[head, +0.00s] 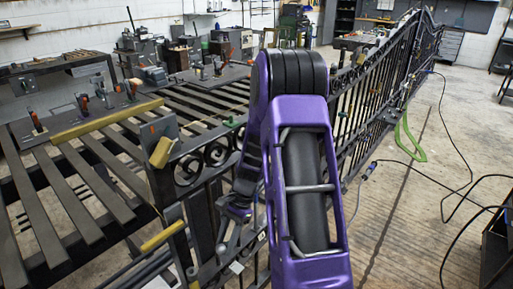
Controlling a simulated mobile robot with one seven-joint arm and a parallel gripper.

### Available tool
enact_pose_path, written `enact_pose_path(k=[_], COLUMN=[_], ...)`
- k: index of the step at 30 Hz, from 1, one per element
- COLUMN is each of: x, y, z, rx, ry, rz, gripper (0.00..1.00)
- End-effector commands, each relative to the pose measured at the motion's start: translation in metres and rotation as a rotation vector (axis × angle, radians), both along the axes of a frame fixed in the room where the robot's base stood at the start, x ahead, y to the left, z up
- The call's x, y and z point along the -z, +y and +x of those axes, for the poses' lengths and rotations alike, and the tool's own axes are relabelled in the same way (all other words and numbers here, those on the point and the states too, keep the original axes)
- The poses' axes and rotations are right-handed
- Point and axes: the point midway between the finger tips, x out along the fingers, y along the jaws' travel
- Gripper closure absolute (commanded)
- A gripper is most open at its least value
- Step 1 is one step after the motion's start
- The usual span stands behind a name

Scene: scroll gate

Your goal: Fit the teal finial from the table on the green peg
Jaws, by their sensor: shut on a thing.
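My gripper (228,238) shows small and partly hidden beside my purple arm, low in front of the dark scroll gate (190,168). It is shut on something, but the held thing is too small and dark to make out. I cannot pick out a teal finial anywhere in the view. A small green spot (235,121) shows on the gate's top edge, just left of my arm; it may be the green peg, but it is too small to be sure. My arm hides part of the gate.
A slatted metal table (80,205) with clamps stands at the left. The gate runs back to the right. A green strap (408,138) and black cables (445,150) lie on the right. Concrete floor at right is mostly open.

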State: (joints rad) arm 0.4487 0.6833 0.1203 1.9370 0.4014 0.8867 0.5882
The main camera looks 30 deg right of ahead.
Motion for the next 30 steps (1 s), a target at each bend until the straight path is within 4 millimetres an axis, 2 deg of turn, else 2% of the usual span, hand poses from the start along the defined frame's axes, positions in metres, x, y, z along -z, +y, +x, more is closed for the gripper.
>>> enact_pose_path(k=[1, 6, 11, 15, 21, 24, 27, 30], x=[-0.018, -0.082, -0.148, -0.217, -0.309, -0.343, -0.364, -0.376], y=[-0.008, -0.021, -0.040, -0.068, -0.112, -0.128, -0.139, -0.145], z=[0.005, 0.028, 0.052, 0.070, 0.079, 0.078, 0.076, 0.074], rx=[0.145, 0.578, 0.886, 1.109, 1.308, 1.360, 1.390, 1.405], ry=[0.015, 0.011, -0.074, -0.197, -0.366, -0.424, -0.457, -0.473], rz=[0.072, 0.341, 0.564, 0.736, 0.900, 0.945, 0.974, 0.987], gripper=[1.00, 1.00, 1.00, 1.00, 1.00, 1.00, 1.00, 1.00])
